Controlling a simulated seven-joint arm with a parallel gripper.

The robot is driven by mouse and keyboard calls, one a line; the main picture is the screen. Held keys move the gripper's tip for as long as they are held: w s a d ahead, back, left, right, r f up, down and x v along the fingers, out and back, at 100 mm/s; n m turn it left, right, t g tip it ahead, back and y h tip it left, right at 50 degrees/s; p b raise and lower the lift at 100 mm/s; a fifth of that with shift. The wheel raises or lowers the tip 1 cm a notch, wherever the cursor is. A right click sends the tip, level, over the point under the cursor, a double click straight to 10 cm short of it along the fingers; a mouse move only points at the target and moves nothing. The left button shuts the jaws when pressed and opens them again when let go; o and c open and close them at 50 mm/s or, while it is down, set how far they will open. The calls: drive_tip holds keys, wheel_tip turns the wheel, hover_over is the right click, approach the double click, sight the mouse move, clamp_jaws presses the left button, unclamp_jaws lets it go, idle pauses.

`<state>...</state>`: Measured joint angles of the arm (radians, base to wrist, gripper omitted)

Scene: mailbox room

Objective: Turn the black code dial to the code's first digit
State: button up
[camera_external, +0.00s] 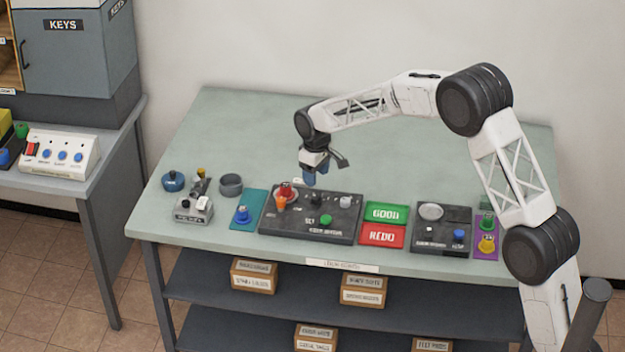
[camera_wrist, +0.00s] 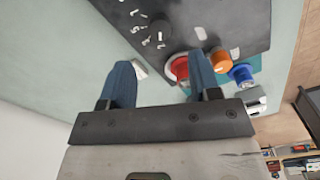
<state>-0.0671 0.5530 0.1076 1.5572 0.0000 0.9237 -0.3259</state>
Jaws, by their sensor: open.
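The black code dial (camera_wrist: 160,30) shows in the wrist view on a dark panel (camera_wrist: 225,18), with white digits near it. In the outside view the dark panel (camera_external: 290,224) lies on the table, and the black dial (camera_external: 316,199) looks small near its back edge. My gripper (camera_external: 309,178) hangs above the table close behind the panel's back edge. In the wrist view my gripper (camera_wrist: 161,62) is open, its blue fingers apart with nothing held between them. The dial lies beyond the fingertips. I cannot read the dial's setting or a code.
A red knob (camera_wrist: 178,69) sits by the right finger, with an orange piece (camera_wrist: 220,61) and a blue one (camera_wrist: 241,75) beyond. The panel also has a green button (camera_external: 326,220). Green (camera_external: 387,213) and red (camera_external: 382,235) plates lie right of it. The table's back is clear.

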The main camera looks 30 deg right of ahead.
sight(316, 195)
drive_tip(key=shift+f, duration=3.9)
drive_tip(key=c, duration=0.9)
